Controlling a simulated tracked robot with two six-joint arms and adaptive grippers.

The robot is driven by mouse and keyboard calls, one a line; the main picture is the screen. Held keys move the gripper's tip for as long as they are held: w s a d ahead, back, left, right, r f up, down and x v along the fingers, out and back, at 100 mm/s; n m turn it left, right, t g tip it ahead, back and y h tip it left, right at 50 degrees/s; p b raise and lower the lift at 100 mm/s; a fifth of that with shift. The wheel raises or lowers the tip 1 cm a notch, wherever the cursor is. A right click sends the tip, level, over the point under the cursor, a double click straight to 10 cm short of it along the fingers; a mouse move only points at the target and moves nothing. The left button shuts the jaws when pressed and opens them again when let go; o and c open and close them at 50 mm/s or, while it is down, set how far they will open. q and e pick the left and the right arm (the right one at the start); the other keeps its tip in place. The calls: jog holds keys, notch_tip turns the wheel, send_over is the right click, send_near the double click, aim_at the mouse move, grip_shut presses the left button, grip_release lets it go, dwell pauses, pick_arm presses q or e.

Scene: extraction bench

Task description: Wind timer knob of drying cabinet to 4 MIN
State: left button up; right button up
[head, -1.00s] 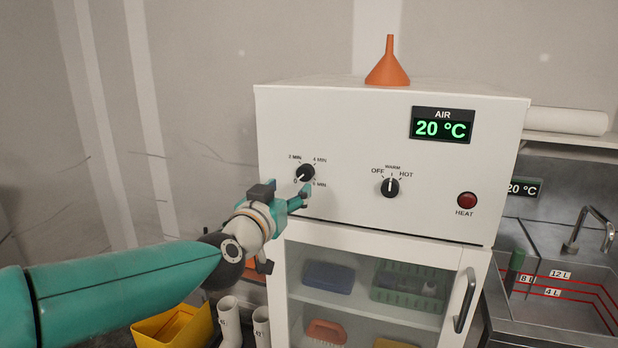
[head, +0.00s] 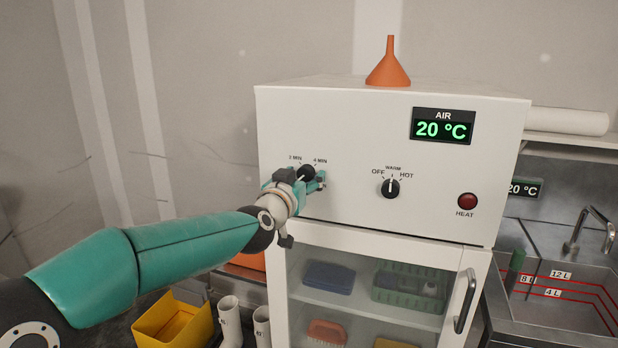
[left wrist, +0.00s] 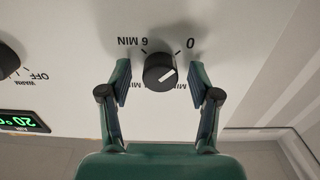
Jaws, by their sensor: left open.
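The timer knob (head: 307,171) is a black dial on the upper left of the white drying cabinet (head: 345,125). In the head view my left gripper (head: 303,182) is at it and hides part of its scale; 2 MIN and 4 MIN show above. In the left wrist view, upside down, the knob (left wrist: 160,72) sits between the two open fingers (left wrist: 161,85), with a gap on each side. My right gripper is not in view.
A second knob (head: 391,188), at WARM, and a red HEAT button (head: 467,200) are to the right. The AIR display (head: 443,126) reads 20 °C. An orange funnel (head: 388,65) stands on top. The glass door with its handle (head: 465,300) is below.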

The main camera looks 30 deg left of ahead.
pick_arm(q)
jog(key=shift+f+n+b, duration=0.15)
jog(key=shift+n+b, duration=0.45)
jog(key=shift+n, duration=0.1)
jog(key=n+b, duration=0.1)
jog(key=n, duration=0.2)
jog(key=shift+f+b, duration=0.1)
jog(key=shift+b, duration=0.2)
jog(key=n+b, duration=0.1)
jog(key=n, duration=0.2)
jog(key=shift+n, duration=0.4)
jog(key=n+b, duration=0.2)
jog(key=n, duration=0.3)
jog(key=shift+n, duration=0.3)
jog(key=n, duration=0.4)
jog(key=shift+r+n+b, duration=0.2)
jog(key=shift+n+b, duration=0.1)
jog(key=shift+b, duration=0.1)
